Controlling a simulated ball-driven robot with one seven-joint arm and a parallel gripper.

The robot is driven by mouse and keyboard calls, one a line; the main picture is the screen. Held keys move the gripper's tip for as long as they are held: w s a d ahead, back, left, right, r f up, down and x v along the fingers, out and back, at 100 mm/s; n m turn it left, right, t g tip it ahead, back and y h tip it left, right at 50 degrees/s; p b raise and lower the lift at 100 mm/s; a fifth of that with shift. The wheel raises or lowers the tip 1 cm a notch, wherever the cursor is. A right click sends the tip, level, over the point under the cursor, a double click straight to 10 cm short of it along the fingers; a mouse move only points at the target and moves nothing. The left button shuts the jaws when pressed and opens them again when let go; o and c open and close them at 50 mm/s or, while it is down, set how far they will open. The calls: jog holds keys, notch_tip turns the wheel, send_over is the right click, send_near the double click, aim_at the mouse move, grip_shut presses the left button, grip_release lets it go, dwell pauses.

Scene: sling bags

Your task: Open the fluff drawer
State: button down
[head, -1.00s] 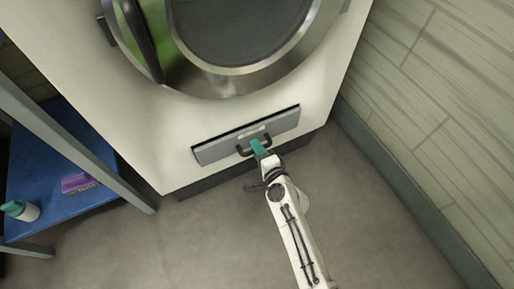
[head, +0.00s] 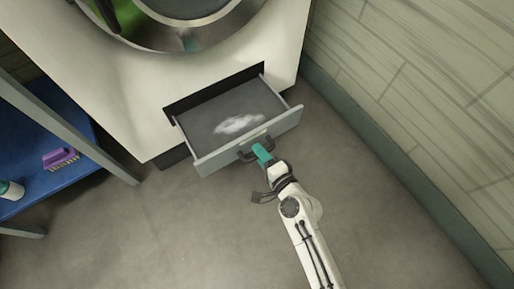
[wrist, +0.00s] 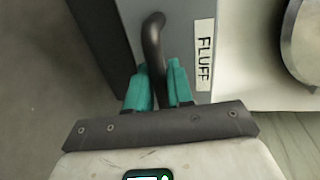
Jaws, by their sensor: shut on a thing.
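The fluff drawer (head: 193,158) is pulled out from the lower front of the white machine, and its grey inside shows in the head view. A patch of white fluff (head: 239,124) lies on its floor. A dark handle (head: 246,156) is on the drawer's front. My gripper (head: 261,153) has teal fingers and is shut on the handle. In the wrist view the gripper (wrist: 155,88) has one finger on each side of the dark handle (wrist: 153,40). A white label reading FLUFF (wrist: 205,55) is on the drawer front beside it.
The white machine (head: 130,110) with a round door stands behind the drawer. A blue shelf (head: 75,165) at the left holds a purple brush (head: 62,158) and a bottle (head: 10,190). A panelled wall (head: 410,90) is at the right. The floor in front is clear.

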jog(key=shift+s+d, duration=0.1)
jog(key=shift+s, duration=0.05)
jog(key=c, duration=1.2)
grip_release()
jog(key=shift+d, duration=0.1)
jog(key=v, duration=1)
jog(key=shift+s+d+p, duration=0.15)
jog(key=shift+s+p, duration=0.15)
